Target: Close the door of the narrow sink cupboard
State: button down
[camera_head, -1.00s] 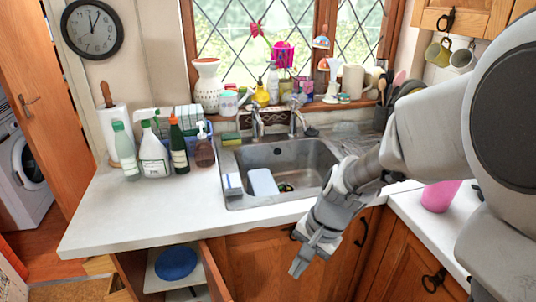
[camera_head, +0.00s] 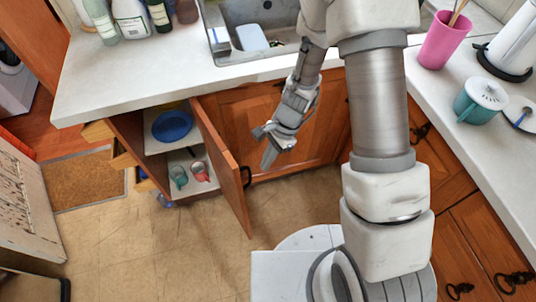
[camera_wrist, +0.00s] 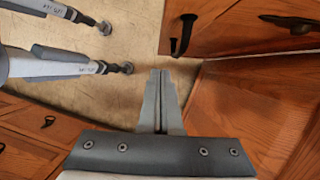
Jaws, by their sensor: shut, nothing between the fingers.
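The narrow sink cupboard's wooden door (camera_head: 224,165) stands wide open in the head view, sticking out toward the camera from the cupboard's right side. A black handle (camera_head: 246,177) is on its free edge. The open cupboard (camera_head: 128,130) has a blue bowl (camera_head: 172,126) on a shelf and mugs (camera_head: 200,171) below. My gripper (camera_head: 268,161) is to the right of the door, in front of the neighbouring closed cupboard front, apparently apart from the door. Its fingers also show shut and empty in the wrist view (camera_wrist: 160,74).
The worktop (camera_head: 140,78) overhangs the cupboards. A closed wooden door (camera_head: 260,120) is behind my gripper. More cupboards with black handles (camera_head: 459,290) line the right. The tan floor (camera_head: 160,255) is clear in front of the open cupboard. A doormat (camera_head: 85,180) lies at left.

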aim_at(232, 181)
jog(key=s+a+f, duration=0.3)
jog(key=a+f, duration=0.1)
jog(key=a, duration=0.1)
jog(key=shift+f+b, duration=0.2)
jog(key=shift+b, duration=0.1)
jog(key=shift+a, duration=0.1)
